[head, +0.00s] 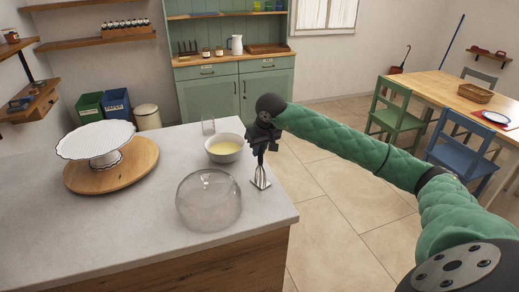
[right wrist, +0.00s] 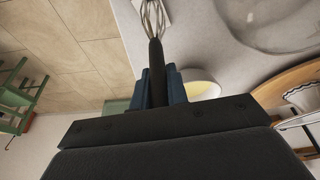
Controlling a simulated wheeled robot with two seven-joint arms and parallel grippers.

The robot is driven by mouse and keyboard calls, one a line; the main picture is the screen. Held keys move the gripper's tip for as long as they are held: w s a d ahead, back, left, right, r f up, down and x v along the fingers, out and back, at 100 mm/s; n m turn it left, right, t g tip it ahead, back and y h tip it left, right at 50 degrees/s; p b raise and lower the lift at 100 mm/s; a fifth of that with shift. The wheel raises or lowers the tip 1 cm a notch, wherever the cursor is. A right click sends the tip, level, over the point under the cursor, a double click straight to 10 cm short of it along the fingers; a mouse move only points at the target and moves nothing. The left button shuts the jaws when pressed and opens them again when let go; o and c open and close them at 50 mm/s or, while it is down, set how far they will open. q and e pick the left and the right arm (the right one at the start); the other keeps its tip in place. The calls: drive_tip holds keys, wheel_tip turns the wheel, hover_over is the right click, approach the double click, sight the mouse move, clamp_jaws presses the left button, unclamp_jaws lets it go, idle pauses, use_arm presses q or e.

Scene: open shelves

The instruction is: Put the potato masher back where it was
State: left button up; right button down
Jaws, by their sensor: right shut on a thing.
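A white bowl (head: 224,155) with yellow contents stands just left of the gripper. My left gripper is not in view.
A white cake stand (head: 97,142) stands on a round wooden board (head: 140,165) at left. The front left counter is clear.

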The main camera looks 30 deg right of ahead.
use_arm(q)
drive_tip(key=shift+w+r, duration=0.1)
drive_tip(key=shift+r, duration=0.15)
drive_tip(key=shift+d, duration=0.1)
use_arm(e)
drive_tip(key=shift+f, duration=0.1)
